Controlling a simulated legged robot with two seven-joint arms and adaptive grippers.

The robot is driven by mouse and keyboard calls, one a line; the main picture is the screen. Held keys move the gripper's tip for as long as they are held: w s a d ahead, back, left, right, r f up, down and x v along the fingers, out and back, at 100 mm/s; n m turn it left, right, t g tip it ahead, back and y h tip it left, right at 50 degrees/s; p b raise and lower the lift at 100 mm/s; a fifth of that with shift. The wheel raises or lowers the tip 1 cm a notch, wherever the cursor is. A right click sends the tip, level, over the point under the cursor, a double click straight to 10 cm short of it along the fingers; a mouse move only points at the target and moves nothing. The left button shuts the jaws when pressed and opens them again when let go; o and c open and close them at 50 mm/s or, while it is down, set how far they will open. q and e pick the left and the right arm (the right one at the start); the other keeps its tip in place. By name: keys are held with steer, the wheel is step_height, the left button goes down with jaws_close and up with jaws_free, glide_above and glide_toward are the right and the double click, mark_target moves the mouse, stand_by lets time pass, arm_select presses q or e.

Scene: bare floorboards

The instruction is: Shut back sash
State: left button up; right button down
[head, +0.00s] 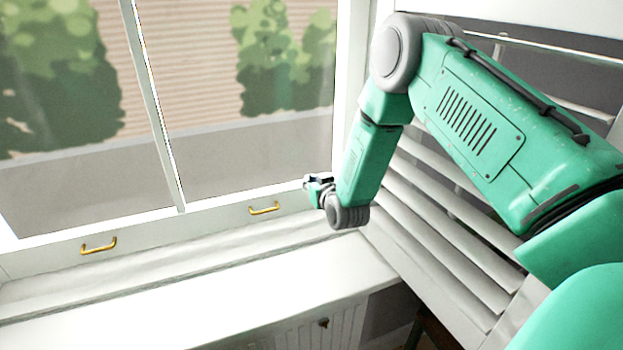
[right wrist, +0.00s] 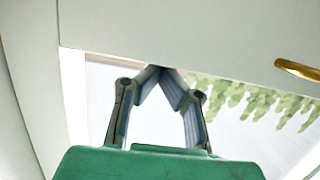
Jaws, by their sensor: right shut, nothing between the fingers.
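The white sash (head: 165,226) spans the window at the left of the head view, with a thin vertical bar between its panes. Two brass handles sit on its bottom rail, a left one (head: 98,246) and a right one (head: 264,208). In the head view I cannot tell whether a gap lies under the rail. My right gripper (head: 307,183) is at the sash's right end, right of the right handle. In the right wrist view its fingertips (right wrist: 158,70) meet, empty, near the edge of a white rail (right wrist: 190,35); contact is unclear. A brass handle (right wrist: 298,70) shows there too. My left gripper is out of view.
A white sill (head: 200,300) runs below the window, above a radiator (head: 322,325). White slatted shutters (head: 440,205) stand at the right, behind my right arm. Trees and a striped wall show through the glass. The sill is clear.

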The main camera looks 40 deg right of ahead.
steer(key=f, duration=0.2)
steer(key=f+b, duration=0.1)
steer(key=f, duration=0.1)
steer(key=shift+s+f, duration=0.2)
steer(key=shift+f, duration=0.05)
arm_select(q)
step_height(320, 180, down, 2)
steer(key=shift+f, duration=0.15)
arm_select(e)
steer(key=shift+s+a+r, duration=0.1)
steer(key=shift+s+r, duration=0.05)
steer(key=r+v, duration=0.1)
steer(key=v, duration=1)
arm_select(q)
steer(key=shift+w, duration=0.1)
arm_select(e)
steer(key=shift+s, duration=0.15)
